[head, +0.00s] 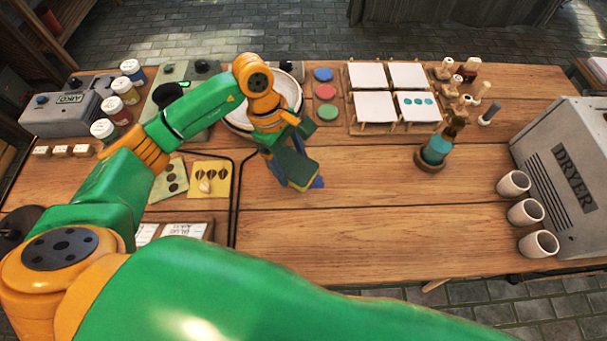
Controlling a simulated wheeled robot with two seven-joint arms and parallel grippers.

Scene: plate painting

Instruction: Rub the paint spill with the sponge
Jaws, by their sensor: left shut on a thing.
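My left gripper (287,158) reaches over the middle of the wooden table, fingers pointing down. It is shut on the sponge (298,169), a dark green block with a yellow side. A small blue paint spill (318,183) shows at the sponge's lower right edge. The rest of the spill, if any, is hidden behind the sponge. I cannot tell whether the sponge touches the spill or the table. My right gripper is not in view.
A round white plate (237,116) lies behind my left gripper. Farther right are white tiles (368,75), a teal bottle (437,148), several wooden stamps, three cups (525,212) and a grey dryer (565,170). Paint jars (132,70) stand at back left. The table's front middle (370,235) is clear.

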